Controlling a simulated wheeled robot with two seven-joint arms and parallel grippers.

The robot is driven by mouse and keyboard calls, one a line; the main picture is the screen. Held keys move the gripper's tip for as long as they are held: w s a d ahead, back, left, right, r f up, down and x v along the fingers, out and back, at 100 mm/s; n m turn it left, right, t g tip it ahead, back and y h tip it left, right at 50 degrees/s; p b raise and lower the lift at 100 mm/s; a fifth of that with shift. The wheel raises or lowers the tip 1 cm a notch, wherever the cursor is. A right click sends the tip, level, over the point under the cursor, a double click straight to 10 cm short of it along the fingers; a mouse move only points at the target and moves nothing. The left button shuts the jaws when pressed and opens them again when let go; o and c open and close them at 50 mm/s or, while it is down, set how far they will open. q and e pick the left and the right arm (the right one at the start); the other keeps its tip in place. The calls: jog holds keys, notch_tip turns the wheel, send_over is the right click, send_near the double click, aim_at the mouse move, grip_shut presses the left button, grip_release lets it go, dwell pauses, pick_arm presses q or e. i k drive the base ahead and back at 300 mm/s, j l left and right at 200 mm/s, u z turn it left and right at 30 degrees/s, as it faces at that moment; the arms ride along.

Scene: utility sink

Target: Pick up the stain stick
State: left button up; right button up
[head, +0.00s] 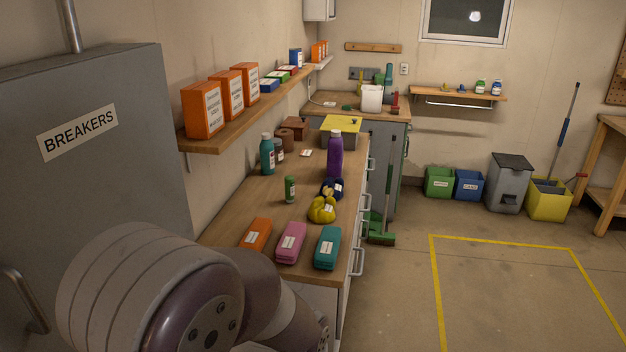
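A small upright green tube (290,189) with a pale label stands on the wooden counter (238,200). It looks most like the stain stick, but its label is too small to read. It stands apart from the things around it, with a teal bottle (267,154) behind it and a yellow bundle (321,210) to its right. One of my arms fills the bottom left of the head view, in front of the counter's near end. Neither of my grippers is in view.
Orange, pink and teal packs (327,247) lie along the counter's near edge. A purple bottle (335,155) and dark blue bundle (332,188) stand right of the tube. A shelf (228,131) with boxes overhangs the left side. A grey breaker cabinet (80,190) stands left. Floor at right is open.

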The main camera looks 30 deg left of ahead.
aim_at(288, 180)
jog(key=i, duration=2.2)
jog(key=i+l+u, duration=0.1)
jog(key=i, duration=1.05)
jog(key=i+u, duration=0.1)
jog(key=u, duration=0.35)
jog(key=i+u, duration=0.1)
jog(key=u, duration=0.35)
jog(key=i+l+u, duration=0.1)
jog(key=u, duration=0.35)
jog(key=l+u, duration=0.1)
jog(key=u, duration=0.35)
jog(key=i+l+u, duration=0.1)
jog(key=u, duration=0.35)
jog(key=l+u, duration=0.2)
jog(key=u, duration=0.3)
jog(key=l+u, duration=0.15)
jog(key=u, duration=0.3)
